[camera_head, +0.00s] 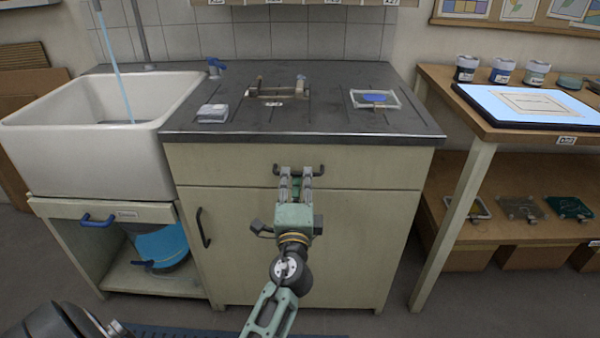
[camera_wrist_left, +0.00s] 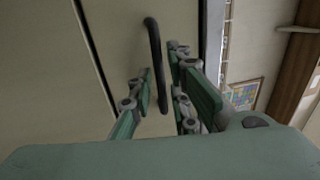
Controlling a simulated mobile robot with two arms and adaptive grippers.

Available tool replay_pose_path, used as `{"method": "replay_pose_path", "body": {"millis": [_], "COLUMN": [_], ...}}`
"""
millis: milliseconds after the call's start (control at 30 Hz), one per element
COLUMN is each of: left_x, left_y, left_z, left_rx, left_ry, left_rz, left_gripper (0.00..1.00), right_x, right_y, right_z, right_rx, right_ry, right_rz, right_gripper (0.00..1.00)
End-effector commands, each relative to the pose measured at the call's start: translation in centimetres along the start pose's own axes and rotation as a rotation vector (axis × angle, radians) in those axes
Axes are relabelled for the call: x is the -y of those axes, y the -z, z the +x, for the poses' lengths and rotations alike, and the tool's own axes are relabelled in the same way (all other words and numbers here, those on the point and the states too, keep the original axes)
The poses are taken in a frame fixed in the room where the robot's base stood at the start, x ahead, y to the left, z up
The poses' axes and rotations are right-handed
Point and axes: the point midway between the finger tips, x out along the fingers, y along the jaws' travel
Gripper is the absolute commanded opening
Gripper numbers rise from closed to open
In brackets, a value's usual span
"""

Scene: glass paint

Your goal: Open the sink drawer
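The drawer (camera_head: 230,165) is the cream front under the dark counter, right of the sink (camera_head: 90,150). It looks shut, flush with the cabinet. Its dark bar handle (camera_head: 318,170) is partly hidden by my left gripper. My left gripper (camera_head: 298,172) is in front of the drawer with its fingertips at the handle. In the left wrist view, the handle (camera_wrist_left: 154,40) passes between the two fingers of the left gripper (camera_wrist_left: 165,85). The fingers are apart, with a gap beside the handle; contact cannot be made out clearly. My right gripper is not in view.
A cupboard door with a dark handle (camera_head: 203,228) is below the drawer. A blue handle (camera_head: 98,220) and blue bucket (camera_head: 160,245) are under the sink. A wooden table (camera_head: 480,130) stands at right. Small tools sit on the counter (camera_head: 330,120). Floor in front is mostly clear.

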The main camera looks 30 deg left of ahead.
Motion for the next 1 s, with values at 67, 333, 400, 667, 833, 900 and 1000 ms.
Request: {"method": "replay_pose_path", "body": {"millis": [67, 333, 400, 667, 833, 900, 1000], "left_x": [0.1, -0.1, -0.1, -0.1, -0.1, -0.1, -0.1], "left_y": [0.1, 0.1, 0.1, 0.1, 0.1, 0.1, 0.1], "left_z": [1.2, 2.6, 2.6, 2.5, 2.5, 2.5, 2.5], "left_rx": [-0.002, -0.002, -0.002, -0.002, -0.002, -0.002, -0.002], "left_ry": [0.001, -0.001, -0.001, -0.002, -0.002, -0.002, -0.002], "left_rz": [-0.001, -0.001, -0.002, -0.002, -0.002, -0.002, -0.002], "left_gripper": [0.17, 0.17, 0.17, 0.04, 0.0, 0.0, 0.0], "right_x": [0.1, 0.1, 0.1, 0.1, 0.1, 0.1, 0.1], "right_y": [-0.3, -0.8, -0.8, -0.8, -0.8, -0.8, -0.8], "right_z": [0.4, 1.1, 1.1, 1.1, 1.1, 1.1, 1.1], "right_rx": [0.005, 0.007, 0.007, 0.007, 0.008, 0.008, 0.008], "right_ry": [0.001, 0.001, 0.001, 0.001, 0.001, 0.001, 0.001], "right_rz": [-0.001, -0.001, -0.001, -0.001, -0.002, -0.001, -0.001], "right_gripper": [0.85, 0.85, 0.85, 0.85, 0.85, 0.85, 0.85]}}
